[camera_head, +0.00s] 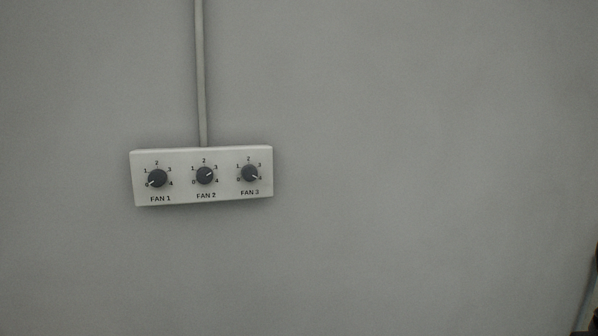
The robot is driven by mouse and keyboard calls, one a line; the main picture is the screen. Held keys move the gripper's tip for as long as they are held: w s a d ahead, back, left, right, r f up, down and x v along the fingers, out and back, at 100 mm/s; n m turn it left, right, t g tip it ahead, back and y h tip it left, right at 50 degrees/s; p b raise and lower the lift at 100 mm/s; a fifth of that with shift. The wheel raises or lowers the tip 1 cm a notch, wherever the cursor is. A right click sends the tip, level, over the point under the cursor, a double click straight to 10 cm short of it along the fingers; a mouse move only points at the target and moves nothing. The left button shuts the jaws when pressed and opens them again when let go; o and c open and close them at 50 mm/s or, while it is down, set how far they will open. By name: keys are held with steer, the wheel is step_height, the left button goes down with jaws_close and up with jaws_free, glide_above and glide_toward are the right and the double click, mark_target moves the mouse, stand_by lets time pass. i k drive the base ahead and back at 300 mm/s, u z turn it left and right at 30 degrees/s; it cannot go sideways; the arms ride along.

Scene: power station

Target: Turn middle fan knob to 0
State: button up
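A white fan control box (180,202) is fixed to the wall, left of the middle of the head view. It carries three round dark knobs in a row, each with a scale from 0 to 4. The middle knob (204,176), labelled FAN 2, has its white mark pointing up and right, toward 3. The left knob (157,179), FAN 1, has its mark pointing down and left, toward 0. The right knob (249,174), FAN 3, has its mark pointing down and right, toward 4. My gripper is not in view.
A grey vertical conduit (200,75) runs down the wall to the top of the box. The grey wall (430,150) around it is bare. Something dark shows at the lower right edge, too cut off to identify.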

mark_target(204, 174)
steer(key=z, duration=1.8)
steer(key=k, duration=0.65)
steer(key=u, duration=1.95)
